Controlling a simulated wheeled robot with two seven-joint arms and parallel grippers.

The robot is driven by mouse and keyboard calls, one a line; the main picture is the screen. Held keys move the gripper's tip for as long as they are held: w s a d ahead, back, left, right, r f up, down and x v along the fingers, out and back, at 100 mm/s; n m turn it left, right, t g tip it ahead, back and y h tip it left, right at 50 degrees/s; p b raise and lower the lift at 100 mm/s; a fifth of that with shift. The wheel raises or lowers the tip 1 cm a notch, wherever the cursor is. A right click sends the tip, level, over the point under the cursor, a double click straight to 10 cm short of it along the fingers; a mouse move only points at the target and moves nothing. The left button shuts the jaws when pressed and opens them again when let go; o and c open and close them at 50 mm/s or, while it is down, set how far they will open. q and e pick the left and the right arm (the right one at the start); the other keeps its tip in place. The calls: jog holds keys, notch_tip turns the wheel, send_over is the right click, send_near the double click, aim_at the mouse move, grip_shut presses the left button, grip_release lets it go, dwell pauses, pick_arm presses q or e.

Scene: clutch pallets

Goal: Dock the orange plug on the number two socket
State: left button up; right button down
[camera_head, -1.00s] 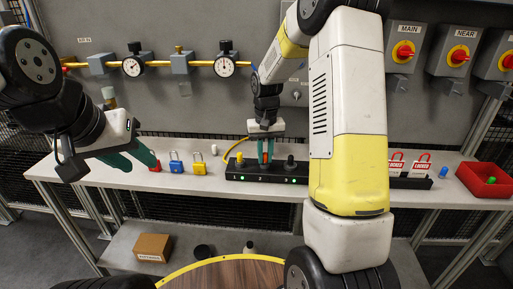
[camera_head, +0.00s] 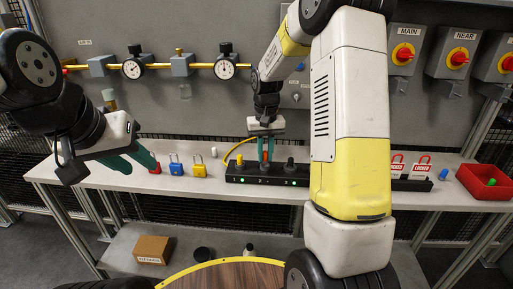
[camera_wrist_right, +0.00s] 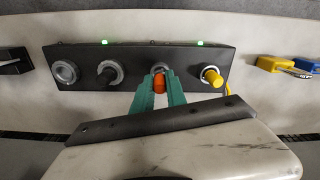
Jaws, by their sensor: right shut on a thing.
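The orange plug (camera_wrist_right: 159,84) is between the two green fingers of my right gripper (camera_wrist_right: 159,93), which is shut on it. In the head view the right gripper (camera_head: 266,155) points down over the black socket strip (camera_head: 268,180). In the right wrist view the plug is at the second socket from the yellow plug (camera_wrist_right: 212,77), with part of that socket's ring (camera_wrist_right: 160,70) showing behind it. I cannot tell whether the plug is seated. My left gripper (camera_head: 144,169) is open and empty, above the table's left part.
A black plug (camera_wrist_right: 110,73) and an empty socket (camera_wrist_right: 65,72) are further along the strip. A blue padlock (camera_head: 176,168) and a yellow padlock (camera_head: 199,170) stand left of it. A red bin (camera_head: 482,184) is at the right end of the table (camera_head: 110,176).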

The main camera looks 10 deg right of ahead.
aim_at(265, 152)
jog(key=shift+f, duration=0.45)
dwell(1.2)
jog(key=shift+r, duration=0.35)
jog(key=shift+f, duration=0.7)
dwell(0.9)
jog(key=c, duration=1.6)
grip_release()
jog(key=shift+r, duration=5.5)
